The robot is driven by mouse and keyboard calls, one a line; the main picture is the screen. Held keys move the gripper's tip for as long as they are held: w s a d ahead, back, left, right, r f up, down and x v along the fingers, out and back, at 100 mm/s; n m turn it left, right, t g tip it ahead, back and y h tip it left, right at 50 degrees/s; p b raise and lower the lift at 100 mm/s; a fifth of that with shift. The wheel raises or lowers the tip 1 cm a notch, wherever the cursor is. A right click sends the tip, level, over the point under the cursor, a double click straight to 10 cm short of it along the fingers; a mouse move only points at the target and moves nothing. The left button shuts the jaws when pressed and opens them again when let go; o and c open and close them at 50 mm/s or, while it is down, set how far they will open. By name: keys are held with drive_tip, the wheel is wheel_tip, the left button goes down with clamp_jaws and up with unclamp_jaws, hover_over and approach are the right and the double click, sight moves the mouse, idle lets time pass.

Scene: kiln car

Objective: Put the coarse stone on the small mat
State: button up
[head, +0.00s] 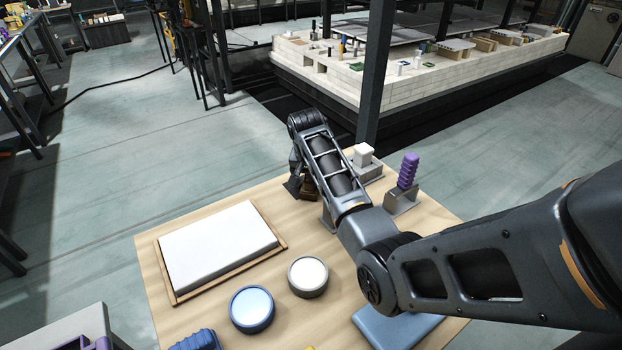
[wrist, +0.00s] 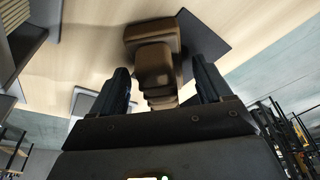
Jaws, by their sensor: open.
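A brown stepped block (head: 309,190) stands near the table's far edge, partly hidden by my arm. It looks like the coarse stone, but I cannot be sure. In the wrist view the brown block (wrist: 153,66) lies between the fingers of my gripper (wrist: 160,72). The fingers are apart; contact is not clear. In the head view my gripper (head: 300,178) is mostly hidden behind its own link. A dark grey flat square (wrist: 208,32) beside and partly behind the block may be the small mat. A blue flat pad (head: 385,328) lies at the front right, partly covered by my arm.
A white slab (head: 217,244) lies on a wooden tray (head: 180,297). A blue round tub (head: 252,309) and a pale-topped round tub (head: 308,276) stand mid-table. A purple ribbed piece (head: 408,171) and a white block (head: 363,154) stand in grey holders at the far right.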

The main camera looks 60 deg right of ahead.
drive_tip(key=shift+r, duration=0.1)
drive_tip(key=v, duration=1.2)
